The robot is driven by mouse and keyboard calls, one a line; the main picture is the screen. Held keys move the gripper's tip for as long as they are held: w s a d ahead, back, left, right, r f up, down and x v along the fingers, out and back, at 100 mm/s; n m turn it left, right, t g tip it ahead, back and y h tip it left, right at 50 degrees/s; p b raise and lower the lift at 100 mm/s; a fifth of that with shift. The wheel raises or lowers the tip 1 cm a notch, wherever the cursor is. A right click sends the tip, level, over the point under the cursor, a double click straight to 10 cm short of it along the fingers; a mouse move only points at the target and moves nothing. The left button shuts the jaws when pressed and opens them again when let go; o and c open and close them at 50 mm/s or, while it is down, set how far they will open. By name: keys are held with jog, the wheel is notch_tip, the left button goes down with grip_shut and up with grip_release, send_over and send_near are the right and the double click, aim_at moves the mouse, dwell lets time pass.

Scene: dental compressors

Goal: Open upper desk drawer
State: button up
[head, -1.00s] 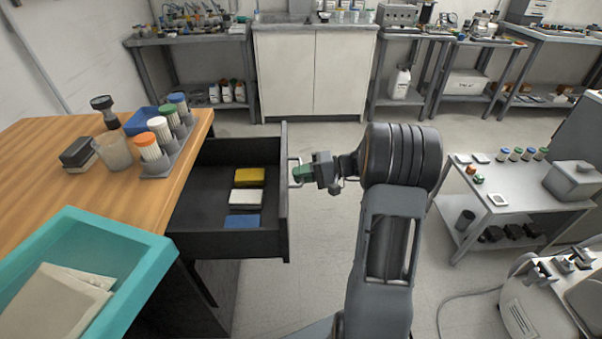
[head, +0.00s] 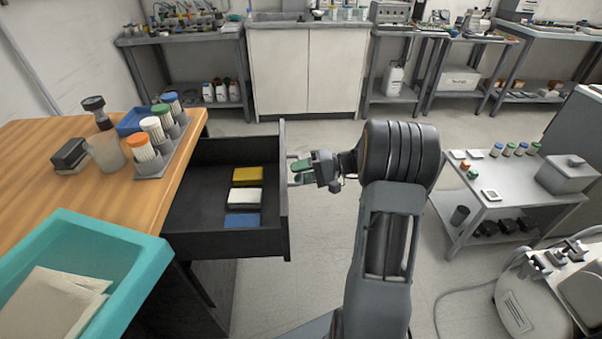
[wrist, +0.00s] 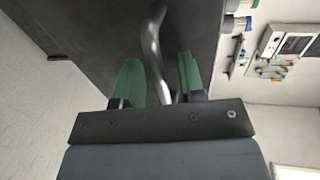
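The upper desk drawer (head: 283,215) is dark grey and pulled well out of the wooden desk (head: 60,190). A yellow, a white and a blue block lie inside it. My gripper (head: 300,172) is at the drawer's front, by its metal handle (head: 291,180). In the wrist view the curved handle (wrist: 154,50) passes between the two green fingers (wrist: 158,82). The fingers stand apart, with gaps beside the handle, so they are open around it.
A teal bin (head: 140,270) stands on the desk's near corner. A rack (head: 165,155) of capped containers is by the drawer-side edge. A low grey cart (head: 520,190) and a compressor (head: 530,305) stand at the right. Floor beyond the drawer is clear.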

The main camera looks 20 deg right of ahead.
jog(key=p+v, duration=0.2)
jog(key=v, duration=1.2)
jog(key=shift+f, duration=0.15)
notch_tip(320, 180, down, 5)
jog(key=s+m+g+h, duration=0.2)
jog(key=m+h, duration=0.1)
jog(key=m, duration=0.1)
jog(key=s+a+r+g+h+p, duration=0.3)
jog(key=s+a+r+h+p, duration=0.2)
jog(key=a+p, duration=0.1)
jog(key=s+a+r+n+t+h+p, duration=0.1)
jog(key=a+r+p, duration=0.3)
jog(key=r, duration=0.4)
jog(key=s+a+r+n+t+h+p, duration=0.1)
jog(key=s+a+r+n+h+p, duration=0.2)
jog(key=r+p, duration=0.4)
jog(key=s+a+r+n+t+h+p, duration=0.1)
jog(key=s+a+r+n+h+p, duration=0.1)
jog(key=a+r+n+p, duration=0.2)
jog(key=a+r+p, duration=0.1)
jog(key=a+r, duration=0.2)
jog(key=r, duration=0.2)
jog(key=shift+s+a+r+h+p, duration=0.15)
jog(key=shift+s+a+h+p, duration=0.1)
jog(key=shift+s+h+p, duration=0.05)
jog(key=shift+a, duration=0.15)
